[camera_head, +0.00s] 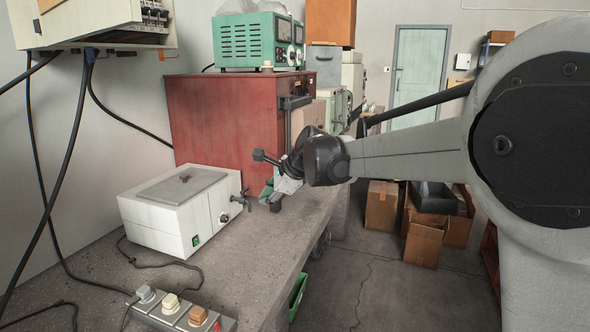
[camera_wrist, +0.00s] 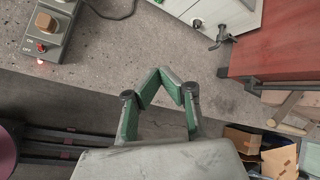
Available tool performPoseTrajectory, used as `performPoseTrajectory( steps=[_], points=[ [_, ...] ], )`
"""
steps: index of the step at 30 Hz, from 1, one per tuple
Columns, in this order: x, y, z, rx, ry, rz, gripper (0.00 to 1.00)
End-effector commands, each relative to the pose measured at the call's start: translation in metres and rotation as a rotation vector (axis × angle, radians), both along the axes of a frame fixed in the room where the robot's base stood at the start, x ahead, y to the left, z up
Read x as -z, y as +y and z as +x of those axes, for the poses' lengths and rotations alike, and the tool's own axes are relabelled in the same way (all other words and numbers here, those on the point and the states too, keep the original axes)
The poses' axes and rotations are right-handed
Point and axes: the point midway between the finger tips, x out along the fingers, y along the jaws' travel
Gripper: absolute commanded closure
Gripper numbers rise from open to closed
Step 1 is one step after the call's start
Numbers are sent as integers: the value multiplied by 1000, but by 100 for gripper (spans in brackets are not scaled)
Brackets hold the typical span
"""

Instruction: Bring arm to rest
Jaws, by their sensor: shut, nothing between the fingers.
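My gripper (camera_head: 274,194) is over the bench edge in the head view, partly hidden by my own wrist. In the wrist view my gripper (camera_wrist: 172,84) shows green fingers with their tips brought together and nothing between them. It is apart from the things on the bench. My arm stretches in from the right of the head view, over the aisle side of the concrete bench (camera_head: 95,262).
A white box with a tap (camera_head: 185,212) and a red cabinet (camera_head: 215,115) stand close to my gripper. A switch strip (camera_head: 180,312) lies at the front of the bench. Cardboard boxes (camera_head: 425,243) sit on the floor. The aisle floor (camera_head: 365,295) is largely clear.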

Motion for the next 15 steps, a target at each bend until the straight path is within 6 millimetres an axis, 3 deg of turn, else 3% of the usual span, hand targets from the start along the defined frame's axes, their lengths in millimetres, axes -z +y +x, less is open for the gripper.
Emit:
performPoseTrajectory(
  steps=[6, 15],
  points=[
    [-29, -57, -58, -121, -136, -170, 100],
    [-46, -128, -143, -308, -292, -420, 100]
  ],
)
